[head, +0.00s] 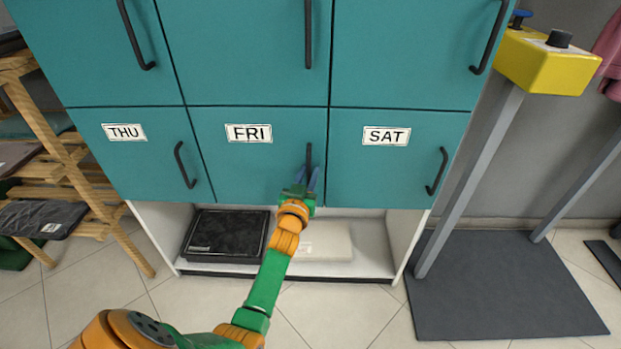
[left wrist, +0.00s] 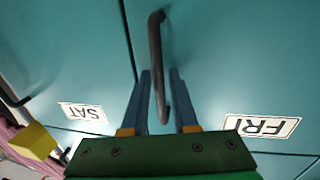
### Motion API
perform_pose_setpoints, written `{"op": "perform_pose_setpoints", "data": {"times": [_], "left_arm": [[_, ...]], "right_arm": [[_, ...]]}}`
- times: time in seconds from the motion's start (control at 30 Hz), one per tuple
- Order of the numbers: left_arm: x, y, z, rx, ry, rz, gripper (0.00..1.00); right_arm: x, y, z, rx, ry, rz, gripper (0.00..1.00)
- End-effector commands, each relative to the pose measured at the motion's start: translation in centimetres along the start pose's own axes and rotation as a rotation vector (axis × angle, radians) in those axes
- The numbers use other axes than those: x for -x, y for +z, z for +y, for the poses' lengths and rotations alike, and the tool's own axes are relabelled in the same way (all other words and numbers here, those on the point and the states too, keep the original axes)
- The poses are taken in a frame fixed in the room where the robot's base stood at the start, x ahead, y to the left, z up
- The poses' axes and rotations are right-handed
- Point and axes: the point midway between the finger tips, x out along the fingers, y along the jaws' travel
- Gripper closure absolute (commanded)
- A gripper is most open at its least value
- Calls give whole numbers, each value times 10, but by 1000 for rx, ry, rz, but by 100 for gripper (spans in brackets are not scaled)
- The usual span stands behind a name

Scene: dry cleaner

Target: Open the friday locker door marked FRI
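The teal FRI locker door (head: 235,165) is closed, in the middle of the lower row, with a white FRI label (head: 249,133). Its black vertical bar handle (head: 309,158) is near the door's right edge. My left gripper (head: 304,180) is at the lower part of this handle. In the left wrist view, the two blue fingers (left wrist: 162,98) are open, one on each side of the handle (left wrist: 156,50), with gaps to it. The FRI label (left wrist: 262,127) shows upside down there. My right gripper is not in view.
Closed THU (head: 120,165) and SAT (head: 385,175) doors flank it. Below is an open shelf (head: 350,268) with a black case (head: 228,236) and a pale box (head: 325,241). A wooden rack (head: 75,165) stands left; a yellow-topped stand (head: 545,65) right.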

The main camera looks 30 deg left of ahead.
Motion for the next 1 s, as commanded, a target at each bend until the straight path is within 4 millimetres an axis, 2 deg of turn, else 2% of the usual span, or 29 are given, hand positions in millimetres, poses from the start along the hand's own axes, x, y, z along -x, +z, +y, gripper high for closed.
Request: {"op": "perform_pose_setpoints", "data": {"times": [0.17,0.27,0.3,1.0], "left_arm": [[0,0,0,-1,0,-1,73],[0,0,0,-1,0,-1,97],[0,0,0,-1,0,-1,100],[0,1,0,-1,1,-2,100]], "right_arm": [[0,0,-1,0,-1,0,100],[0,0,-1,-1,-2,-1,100],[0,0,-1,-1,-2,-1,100],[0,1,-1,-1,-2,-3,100]]}}
